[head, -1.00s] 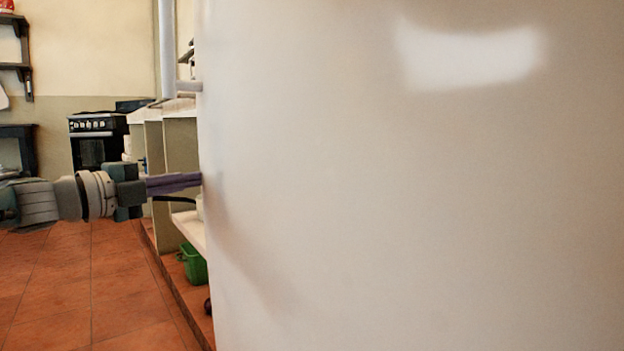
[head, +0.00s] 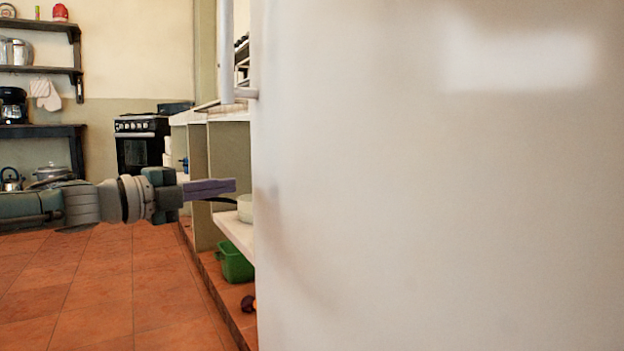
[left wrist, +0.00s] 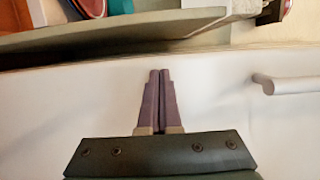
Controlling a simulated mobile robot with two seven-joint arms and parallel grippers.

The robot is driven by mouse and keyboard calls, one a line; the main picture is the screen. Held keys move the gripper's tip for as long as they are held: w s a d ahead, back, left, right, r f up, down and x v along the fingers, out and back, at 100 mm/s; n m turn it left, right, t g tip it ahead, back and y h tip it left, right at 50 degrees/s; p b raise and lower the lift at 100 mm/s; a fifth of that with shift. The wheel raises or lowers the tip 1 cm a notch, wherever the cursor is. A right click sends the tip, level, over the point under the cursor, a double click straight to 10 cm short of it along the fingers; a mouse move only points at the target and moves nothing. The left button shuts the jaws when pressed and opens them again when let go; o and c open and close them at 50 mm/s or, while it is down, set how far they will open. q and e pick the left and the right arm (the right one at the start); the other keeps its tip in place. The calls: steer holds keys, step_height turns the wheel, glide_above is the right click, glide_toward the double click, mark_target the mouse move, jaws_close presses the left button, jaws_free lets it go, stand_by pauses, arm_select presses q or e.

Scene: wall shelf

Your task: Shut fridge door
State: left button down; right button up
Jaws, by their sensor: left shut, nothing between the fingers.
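The white fridge door (head: 430,200) fills the right of the head view, its left edge upright. Its pale bar handle (head: 226,60) stands out at that edge near the top. In the left wrist view the white door surface (left wrist: 60,110) lies behind the fingers, with the handle (left wrist: 290,85) to the right. My left gripper (head: 235,186) is shut and empty, its purple fingers pointing right, just left of the door's edge and below the handle. Its fingers also show in the left wrist view (left wrist: 160,73). I cannot tell whether they touch the door. My right gripper is not in view.
A black stove (head: 140,145) and wall shelves (head: 40,70) are at the back. The tiled floor (head: 90,290) at left is clear.

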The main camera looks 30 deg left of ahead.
arm_select(q)
steer(key=s+a+b, duration=0.4)
steer(key=a+b, duration=0.4)
steer(key=a, duration=0.2)
steer(key=shift+b, duration=0.3)
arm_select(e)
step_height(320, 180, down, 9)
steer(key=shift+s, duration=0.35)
